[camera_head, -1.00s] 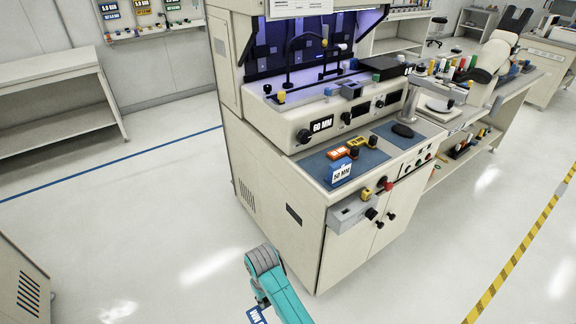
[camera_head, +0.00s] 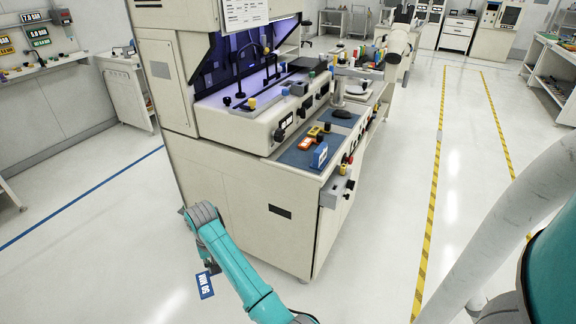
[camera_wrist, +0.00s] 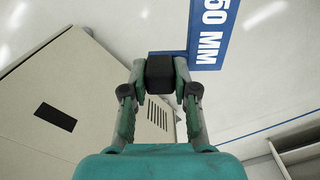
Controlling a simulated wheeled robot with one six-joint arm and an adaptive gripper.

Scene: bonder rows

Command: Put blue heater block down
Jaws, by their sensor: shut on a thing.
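The blue heater block (camera_wrist: 221,40) shows in the wrist view as a blue piece with a white label reading 50 MM. My gripper (camera_wrist: 160,74) is shut on a dark, squarish part of it, with a finger on each side. In the head view the block (camera_head: 205,285) hangs at the end of my teal arm, above the pale floor and left of the bonder's cabinet. My gripper (camera_head: 213,268) is small there and partly hidden by my arm. The block's far side is hidden.
The bonder bench (camera_head: 240,205) stands right of the block. Its blue mat (camera_head: 292,156) carries an orange piece (camera_head: 306,143) and another blue block (camera_head: 320,156). Clear floor lies left, and a striped lane (camera_head: 430,200) runs right.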

